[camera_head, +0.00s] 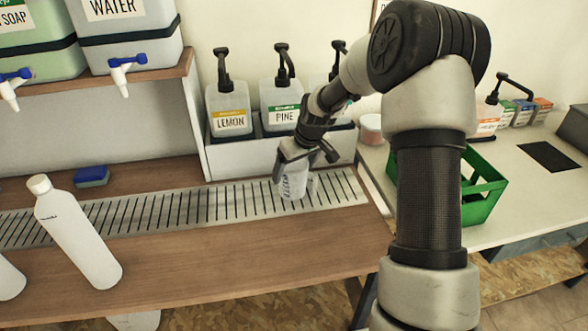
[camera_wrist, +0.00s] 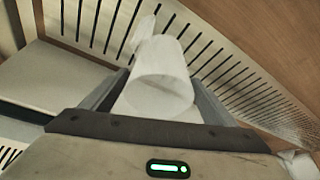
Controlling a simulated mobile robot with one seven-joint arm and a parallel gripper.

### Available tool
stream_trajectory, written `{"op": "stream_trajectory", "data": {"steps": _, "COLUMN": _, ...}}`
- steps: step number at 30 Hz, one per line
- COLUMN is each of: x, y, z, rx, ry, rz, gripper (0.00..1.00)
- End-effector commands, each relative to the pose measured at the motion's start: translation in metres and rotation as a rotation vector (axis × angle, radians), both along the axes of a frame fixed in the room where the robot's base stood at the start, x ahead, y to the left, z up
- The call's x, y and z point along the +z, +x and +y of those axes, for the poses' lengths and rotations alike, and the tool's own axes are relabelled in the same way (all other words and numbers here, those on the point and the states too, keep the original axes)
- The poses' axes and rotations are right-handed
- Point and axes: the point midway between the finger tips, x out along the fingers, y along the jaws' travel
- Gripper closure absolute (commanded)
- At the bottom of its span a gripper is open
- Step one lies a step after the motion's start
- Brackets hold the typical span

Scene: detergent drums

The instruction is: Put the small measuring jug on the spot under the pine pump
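The small clear measuring jug (camera_head: 293,182) is upright in my gripper (camera_head: 293,165), over the slatted metal drip tray (camera_head: 150,212). It is in front of the white shelf with the pump bottles, roughly below the pine pump bottle (camera_head: 279,97). In the wrist view the jug (camera_wrist: 163,82) sits between my two fingers (camera_wrist: 160,98), which appear closed on its sides. Its handle points to the right in the head view. I cannot tell whether its base touches the tray. The marked spot itself is not distinguishable.
A lemon pump bottle (camera_head: 229,105) stands left of pine; a third pump is partly hidden by my arm. A green crate (camera_head: 483,190) stands at the right.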

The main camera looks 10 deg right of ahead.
Motion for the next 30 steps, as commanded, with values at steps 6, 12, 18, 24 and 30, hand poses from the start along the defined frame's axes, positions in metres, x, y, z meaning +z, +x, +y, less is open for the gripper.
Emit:
{"op": "stream_trajectory", "data": {"steps": 6, "x": 0.0, "y": 0.0, "z": 0.0, "rx": 0.0, "ry": 0.0, "rz": 0.0, "gripper": 0.09}}
{"op": "stream_trajectory", "data": {"steps": 12, "x": 0.006, "y": 0.0, "z": 0.0, "rx": 0.0, "ry": 0.0, "rz": 0.0, "gripper": 0.09}}
{"op": "stream_trajectory", "data": {"steps": 18, "x": 0.035, "y": -0.01, "z": -0.005, "rx": -0.002, "ry": -0.001, "rz": -0.002, "gripper": 0.09}}
{"op": "stream_trajectory", "data": {"steps": 24, "x": 0.076, "y": -0.026, "z": -0.012, "rx": -0.002, "ry": -0.001, "rz": -0.003, "gripper": 0.09}}
{"op": "stream_trajectory", "data": {"steps": 30, "x": 0.105, "y": -0.038, "z": -0.017, "rx": -0.001, "ry": -0.002, "rz": -0.001, "gripper": 0.09}}
